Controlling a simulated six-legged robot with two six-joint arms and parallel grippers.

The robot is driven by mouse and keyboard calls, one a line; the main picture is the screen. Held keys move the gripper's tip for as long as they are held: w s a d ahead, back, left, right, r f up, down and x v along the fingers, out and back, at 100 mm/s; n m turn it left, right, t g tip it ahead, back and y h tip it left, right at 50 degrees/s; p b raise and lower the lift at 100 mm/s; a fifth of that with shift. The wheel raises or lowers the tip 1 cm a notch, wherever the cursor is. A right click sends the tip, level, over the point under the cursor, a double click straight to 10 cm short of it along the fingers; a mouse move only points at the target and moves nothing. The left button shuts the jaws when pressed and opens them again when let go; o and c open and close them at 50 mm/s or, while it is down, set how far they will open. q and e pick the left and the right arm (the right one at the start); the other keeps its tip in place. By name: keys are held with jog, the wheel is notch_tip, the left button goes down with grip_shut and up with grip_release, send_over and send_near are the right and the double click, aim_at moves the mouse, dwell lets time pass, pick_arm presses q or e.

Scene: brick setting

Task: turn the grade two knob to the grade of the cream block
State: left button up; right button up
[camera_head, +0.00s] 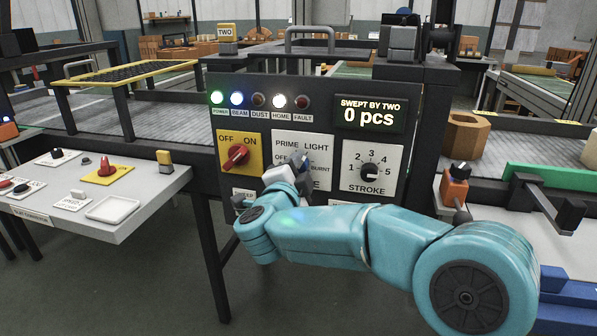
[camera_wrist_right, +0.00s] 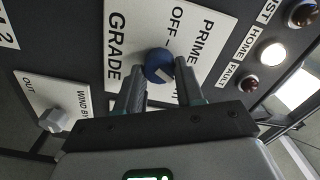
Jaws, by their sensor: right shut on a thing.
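The grade knob (camera_wrist_right: 157,63) is blue with a pale pointer mark, on a white plate (camera_head: 284,141) with marks OFF, PRIME, LIGHT and BURNT. In the head view the knob (camera_head: 298,158) is partly hidden by my right gripper (camera_head: 293,167). In the wrist view the fingers of my right gripper (camera_wrist_right: 160,76) stand on both sides of the knob, shut on it. The pointer's exact mark is hard to tell. A tan hexagonal block (camera_head: 465,136) stands on the conveyor at the right. A pale cream piece (camera_head: 591,150) is cut by the right edge. My left gripper is out of view.
A red on-off knob (camera_head: 236,156) and a black stroke knob (camera_head: 369,171) flank the grade plate. Lamps line the panel's top, and a display (camera_head: 370,114) reads "SWEPT BY TWO 0 pcs". A side desk (camera_head: 110,212) with knobs stands left; a green bar (camera_head: 560,184) lies right.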

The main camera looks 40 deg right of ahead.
jog(key=shift+f, duration=0.1)
jog(key=o, duration=1)
jog(key=shift+o, duration=0.2)
jog(key=p+v, duration=0.1)
jog(key=v, duration=1.5)
jog(key=shift+a+p, duration=0.15)
jog(key=shift+p, duration=0.25)
